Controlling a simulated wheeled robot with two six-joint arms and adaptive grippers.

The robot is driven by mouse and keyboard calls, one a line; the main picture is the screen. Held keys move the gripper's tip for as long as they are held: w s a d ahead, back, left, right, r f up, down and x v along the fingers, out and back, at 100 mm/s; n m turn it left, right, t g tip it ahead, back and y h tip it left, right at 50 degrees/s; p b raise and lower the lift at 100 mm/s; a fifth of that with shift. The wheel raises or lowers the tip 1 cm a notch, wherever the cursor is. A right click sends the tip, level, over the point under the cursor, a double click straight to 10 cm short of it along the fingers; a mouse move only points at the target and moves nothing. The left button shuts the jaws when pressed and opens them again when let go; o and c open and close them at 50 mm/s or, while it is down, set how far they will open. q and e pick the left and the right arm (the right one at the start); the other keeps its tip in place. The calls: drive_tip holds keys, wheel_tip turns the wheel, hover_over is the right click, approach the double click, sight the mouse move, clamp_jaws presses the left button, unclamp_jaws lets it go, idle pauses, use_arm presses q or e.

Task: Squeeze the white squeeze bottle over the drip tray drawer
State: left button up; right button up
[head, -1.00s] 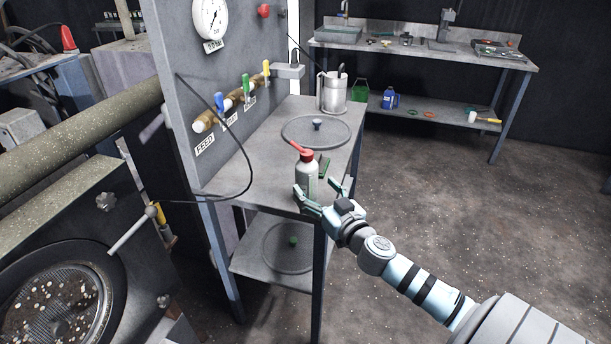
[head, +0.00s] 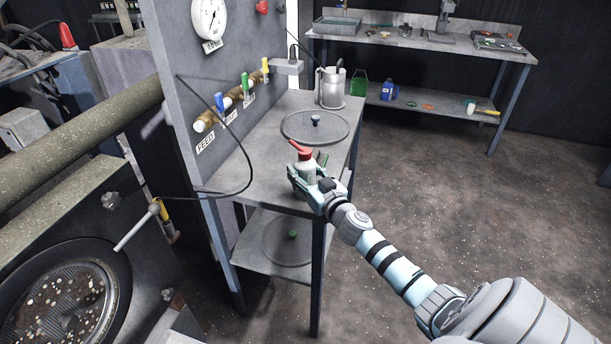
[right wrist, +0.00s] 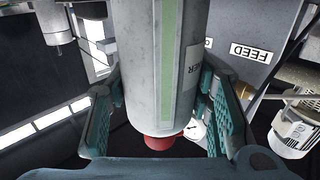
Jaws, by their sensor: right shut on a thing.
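I cannot pick out the drip tray drawer. My left gripper is not in view.
The side table (head: 262,170) also bears a round lid (head: 315,128) and a metal pitcher (head: 331,88). A panel with coloured valves (head: 219,104) and a hanging black cable stands left. The screen machine (head: 60,220) is at far left. Floor at right is clear.

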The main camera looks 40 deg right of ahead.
sight(305, 150)
drive_tip(key=shift+r, duration=0.1)
wheel_tip(305, 150, up, 10)
drive_tip(key=p, duration=0.8)
drive_tip(key=shift+w+p, duration=0.1)
drive_tip(key=shift+p, duration=0.25)
wheel_tip(305, 150, up, 10)
drive_tip(key=p, duration=0.3)
